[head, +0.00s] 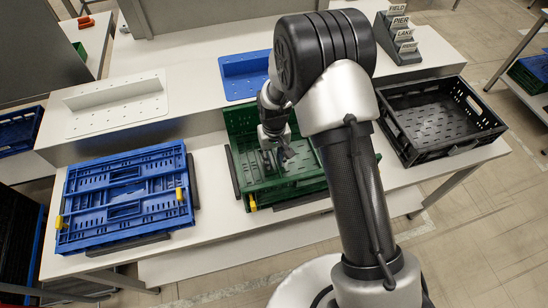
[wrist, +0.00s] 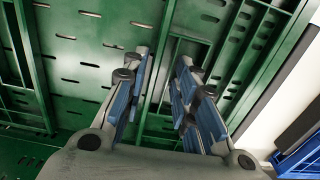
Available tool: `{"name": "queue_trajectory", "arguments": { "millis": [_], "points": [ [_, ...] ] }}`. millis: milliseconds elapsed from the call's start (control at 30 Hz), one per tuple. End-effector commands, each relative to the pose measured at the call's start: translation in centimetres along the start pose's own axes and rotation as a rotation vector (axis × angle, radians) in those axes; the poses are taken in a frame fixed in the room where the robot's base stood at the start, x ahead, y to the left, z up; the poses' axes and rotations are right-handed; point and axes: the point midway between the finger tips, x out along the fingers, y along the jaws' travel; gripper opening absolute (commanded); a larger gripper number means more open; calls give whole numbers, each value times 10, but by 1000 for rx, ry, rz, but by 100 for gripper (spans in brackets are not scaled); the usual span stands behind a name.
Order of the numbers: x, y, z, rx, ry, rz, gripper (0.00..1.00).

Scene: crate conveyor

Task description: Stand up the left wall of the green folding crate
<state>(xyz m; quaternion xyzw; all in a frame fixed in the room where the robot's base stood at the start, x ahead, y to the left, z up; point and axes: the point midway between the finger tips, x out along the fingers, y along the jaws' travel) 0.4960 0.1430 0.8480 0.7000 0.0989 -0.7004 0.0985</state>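The green folding crate (head: 240,184) sits on the white table, in the middle of the head view. Its far side (head: 240,122) appears raised. A folded panel seems to lie low inside, but my arm hides much of the right part. A yellow latch (head: 252,203) shows at its near left corner. My gripper (head: 278,156) is over the crate's interior, pointing down. In the wrist view its blue-padded fingers (wrist: 163,80) are apart with a gap between them, above green slotted panels (wrist: 75,50). I cannot tell whether a fingertip touches a panel.
A folded blue crate (head: 125,190) lies on the left, and an open black crate (head: 440,115) stands on the right. Dark guide strips (head: 192,180) flank the crates. A white slotted panel (head: 115,103) and a blue one (head: 243,75) lie on the raised ledge behind.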

Motion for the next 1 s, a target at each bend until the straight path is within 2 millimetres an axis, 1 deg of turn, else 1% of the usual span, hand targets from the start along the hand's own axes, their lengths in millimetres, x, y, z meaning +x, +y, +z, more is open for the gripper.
{"name": "queue_trajectory", "arguments": {
  "millis": [167, 567, 1000],
  "points": [
    [0, 0, 0, 0, 1, 0, 27],
    [-1, 0, 0, 0, 1, 0, 0],
    [-1, 0, 0, 0, 1, 1, 0]
  ]
}}
